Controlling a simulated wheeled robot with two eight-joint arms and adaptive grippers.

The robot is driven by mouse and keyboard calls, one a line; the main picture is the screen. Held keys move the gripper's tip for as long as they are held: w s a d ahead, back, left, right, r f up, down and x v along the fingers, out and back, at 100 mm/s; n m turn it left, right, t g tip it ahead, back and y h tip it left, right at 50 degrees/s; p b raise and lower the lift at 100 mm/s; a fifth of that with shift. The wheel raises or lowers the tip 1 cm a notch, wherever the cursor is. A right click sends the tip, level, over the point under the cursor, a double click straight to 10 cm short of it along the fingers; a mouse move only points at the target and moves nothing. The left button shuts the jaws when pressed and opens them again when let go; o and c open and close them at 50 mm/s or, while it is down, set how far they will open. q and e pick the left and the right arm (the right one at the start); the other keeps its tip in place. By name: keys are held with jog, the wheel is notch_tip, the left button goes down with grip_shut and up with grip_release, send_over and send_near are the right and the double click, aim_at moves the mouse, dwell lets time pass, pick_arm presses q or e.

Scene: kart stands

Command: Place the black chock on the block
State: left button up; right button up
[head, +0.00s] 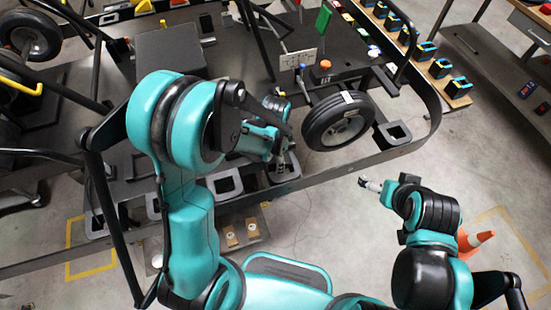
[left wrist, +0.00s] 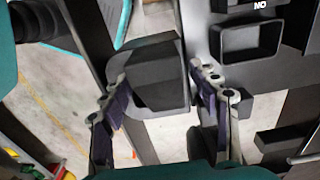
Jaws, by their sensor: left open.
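My left gripper (head: 281,158) is over the black rail of the kart stand, to the left of the tyre. In the left wrist view the left gripper (left wrist: 158,78) is open, with one finger on each side of a dark, slanted-faced piece that looks like the black chock (left wrist: 158,68). I cannot tell whether the fingers touch it. In the head view the chock is not clear behind my arm and gripper. I cannot tell which dark piece is the block. My right gripper (head: 371,184) is small and apart from the stand, over the floor; its jaw opening is unclear.
A tyre (head: 338,121) stands just right of my left gripper. Black square-holed holders (head: 392,133) line the stand's edge; one holder (left wrist: 250,42) shows in the left wrist view. An orange cone (head: 478,241) stands at lower right. Floor (head: 330,215) before the stand is clear.

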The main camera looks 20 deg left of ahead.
pick_arm(q)
jog(key=shift+r, duration=0.4)
notch_tip(320, 180, up, 11)
jog(key=p, duration=0.4)
jog(key=s+a+r+n+t, duration=0.4)
jog(key=s+r+n+t, duration=0.3)
jog(key=s+r+n, duration=0.3)
jog(key=shift+s+a+n, duration=0.15)
jog(key=shift+a+n, duration=0.2)
jog(key=shift+n, duration=0.25)
